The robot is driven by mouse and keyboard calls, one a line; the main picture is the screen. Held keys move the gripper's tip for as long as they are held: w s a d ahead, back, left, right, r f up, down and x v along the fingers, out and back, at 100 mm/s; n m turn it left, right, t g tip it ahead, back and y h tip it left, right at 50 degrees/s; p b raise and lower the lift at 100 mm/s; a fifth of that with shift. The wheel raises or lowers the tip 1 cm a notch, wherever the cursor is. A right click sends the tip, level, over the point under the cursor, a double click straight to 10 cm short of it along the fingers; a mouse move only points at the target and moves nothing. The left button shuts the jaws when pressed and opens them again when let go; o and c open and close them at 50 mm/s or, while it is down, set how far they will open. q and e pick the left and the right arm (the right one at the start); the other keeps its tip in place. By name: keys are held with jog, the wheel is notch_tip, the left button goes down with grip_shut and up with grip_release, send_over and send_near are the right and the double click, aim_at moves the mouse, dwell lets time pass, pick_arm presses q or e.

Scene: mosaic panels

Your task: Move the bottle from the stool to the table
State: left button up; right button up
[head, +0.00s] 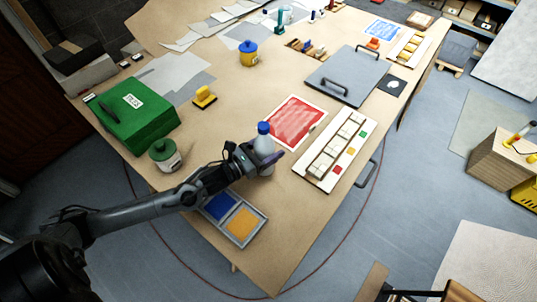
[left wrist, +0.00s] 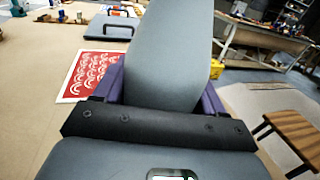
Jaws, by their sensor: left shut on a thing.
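The bottle (head: 264,142) is pale grey with a blue cap. My left gripper (head: 266,163) is shut around it and holds it upright over the near part of the table (head: 262,215). Whether its base touches the tabletop is hard to tell. In the left wrist view the bottle's grey body (left wrist: 168,55) stands between the purple fingers (left wrist: 160,95). A wooden stool (left wrist: 292,130) stands on the floor at the right of that view, with nothing seen on its visible top. My right gripper is not in view.
Near the bottle lie a red printed sheet (head: 295,121), a tile panel (head: 335,148) and a tray with blue and yellow squares (head: 263,216). A green box (head: 135,113), a green-lidded jar (head: 164,155) and a grey board with handles (head: 347,76) also occupy the table.

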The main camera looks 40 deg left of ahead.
aim_at(269, 155)
pick_arm(q)
jog(key=shift+f, duration=1.95)
jog(key=shift+f+b, duration=0.2)
jog(key=shift+b, duration=0.15)
jog(key=o, duration=1.3)
jog(key=shift+s+r, duration=0.1)
jog(key=shift+r, duration=0.05)
jog(key=p+v, duration=0.1)
jog(key=v, duration=1)
jog(key=shift+s+a, duration=0.1)
jog(key=shift+s, duration=0.25)
jog(key=shift+s, duration=0.1)
